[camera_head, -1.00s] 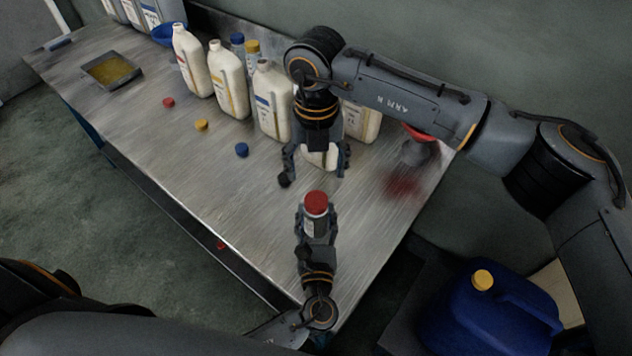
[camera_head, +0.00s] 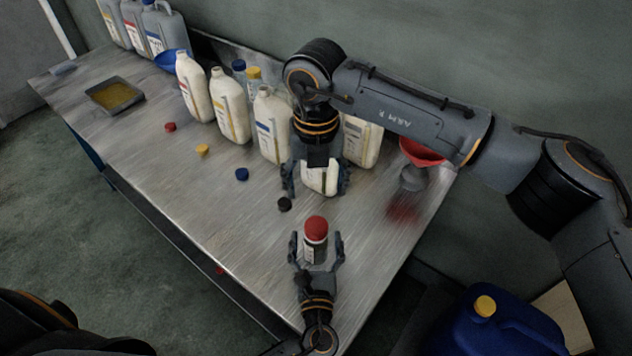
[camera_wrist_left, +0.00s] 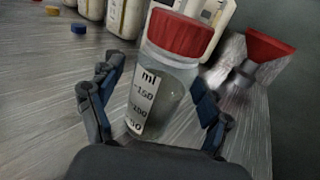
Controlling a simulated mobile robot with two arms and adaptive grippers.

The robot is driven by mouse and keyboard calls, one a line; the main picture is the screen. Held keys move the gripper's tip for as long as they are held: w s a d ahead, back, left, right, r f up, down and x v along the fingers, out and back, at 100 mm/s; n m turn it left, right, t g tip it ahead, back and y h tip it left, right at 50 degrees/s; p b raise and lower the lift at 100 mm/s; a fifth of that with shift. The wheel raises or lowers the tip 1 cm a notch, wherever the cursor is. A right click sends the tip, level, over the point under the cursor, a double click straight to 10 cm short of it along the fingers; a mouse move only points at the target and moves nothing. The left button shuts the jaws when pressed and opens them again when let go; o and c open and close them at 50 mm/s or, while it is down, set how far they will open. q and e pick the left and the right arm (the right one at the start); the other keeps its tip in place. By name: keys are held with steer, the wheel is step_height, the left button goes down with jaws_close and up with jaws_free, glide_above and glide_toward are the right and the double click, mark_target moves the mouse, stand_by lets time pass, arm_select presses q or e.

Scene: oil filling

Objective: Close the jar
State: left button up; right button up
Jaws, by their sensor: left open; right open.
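A small clear jar (camera_head: 315,249) with a red lid (camera_head: 316,227) on top stands upright on the metal table. In the left wrist view the jar (camera_wrist_left: 158,95) shows ml markings, and its red lid (camera_wrist_left: 180,34) sits on its mouth; I cannot tell how tight it is. My left gripper (camera_head: 316,246) is open, its fingers on either side of the jar with gaps showing. My right gripper (camera_head: 315,182) is open in front of the white bottles, farther back than the jar, with a white bottle (camera_head: 322,178) visible between its fingers.
Several white bottles (camera_head: 230,108) stand along the back of the table (camera_head: 150,165). Red, yellow, blue and black caps (camera_head: 284,204) lie loose. A red funnel (camera_head: 422,153) is at the right edge. A tray (camera_head: 114,95) is far left. A blue canister (camera_head: 490,325) stands below, right.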

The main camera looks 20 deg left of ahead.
arm_select(q)
steer(key=v, duration=1.2)
